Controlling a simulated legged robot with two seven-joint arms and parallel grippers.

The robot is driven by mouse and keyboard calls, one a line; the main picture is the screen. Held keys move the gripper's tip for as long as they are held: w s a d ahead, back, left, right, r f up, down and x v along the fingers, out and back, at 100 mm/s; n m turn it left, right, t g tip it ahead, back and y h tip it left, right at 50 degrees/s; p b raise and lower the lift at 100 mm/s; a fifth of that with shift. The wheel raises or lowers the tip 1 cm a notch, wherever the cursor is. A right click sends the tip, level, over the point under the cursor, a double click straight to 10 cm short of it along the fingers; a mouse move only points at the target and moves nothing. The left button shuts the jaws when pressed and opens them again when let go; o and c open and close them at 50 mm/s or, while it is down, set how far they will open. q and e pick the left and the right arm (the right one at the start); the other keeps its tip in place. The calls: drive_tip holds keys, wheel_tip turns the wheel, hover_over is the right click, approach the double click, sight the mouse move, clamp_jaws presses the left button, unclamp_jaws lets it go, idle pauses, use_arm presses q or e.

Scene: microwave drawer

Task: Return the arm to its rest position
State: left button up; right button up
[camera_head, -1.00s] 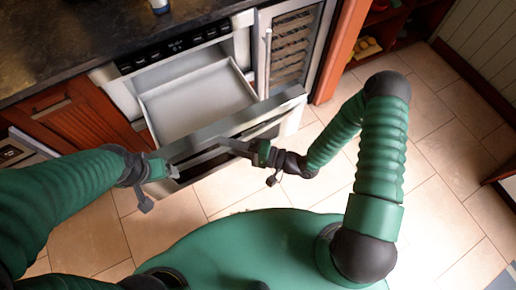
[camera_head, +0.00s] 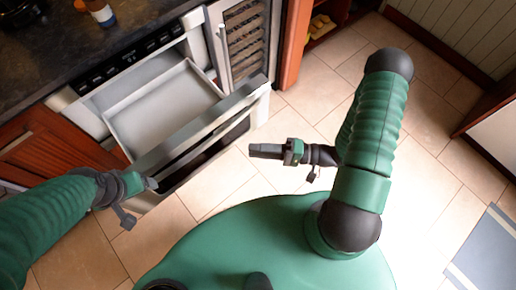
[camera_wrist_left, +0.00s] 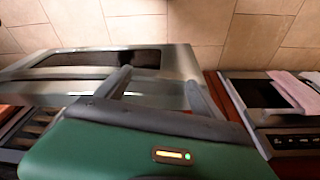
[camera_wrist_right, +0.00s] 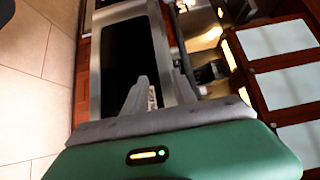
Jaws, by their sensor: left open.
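My right gripper (camera_head: 266,151) is in the air over the floor, to the right of the open drawer and apart from it. It holds nothing; its fingers show with a gap in the right wrist view (camera_wrist_right: 160,85). My left gripper (camera_head: 152,184) is close to the left end of the drawer front. Its fingers are spread in the left wrist view (camera_wrist_left: 160,85), with the drawer front beyond them. I cannot tell whether it touches. The microwave drawer (camera_head: 215,122) stands pulled out, and its pale inside looks empty.
A dark counter (camera_head: 60,60) with bottles (camera_head: 101,12) runs along the upper left. A wine cooler (camera_head: 243,40) stands right of the drawer. Wooden cabinets (camera_head: 45,140) flank the units. The tiled floor (camera_head: 440,130) is open on the right.

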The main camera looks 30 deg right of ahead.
drive_tip(key=w+d+r+n+g+h+p, duration=0.25)
drive_tip(key=w+d+n+h+p, duration=0.3)
drive_tip(key=w+d+h, duration=0.5)
drive_tip(key=s+a+r+g+h+p, duration=0.1)
drive_tip(key=s+a+r+g+h, duration=0.1)
drive_tip(key=r, duration=0.4)
drive_tip(key=s+a+r+g+h+p, duration=0.2)
drive_tip(key=s+a+r+h, duration=0.1)
drive_tip(key=s+r, duration=0.4)
drive_tip(key=shift+s+a+r+p, duration=0.2)
drive_tip(key=shift+s+a+p, duration=0.1)
drive_tip(key=shift+a, duration=0.1)
drive_tip(key=shift+a+r+n, duration=0.1)
drive_tip(key=shift+a+n, duration=0.05)
drive_tip(key=shift+n, duration=0.1)
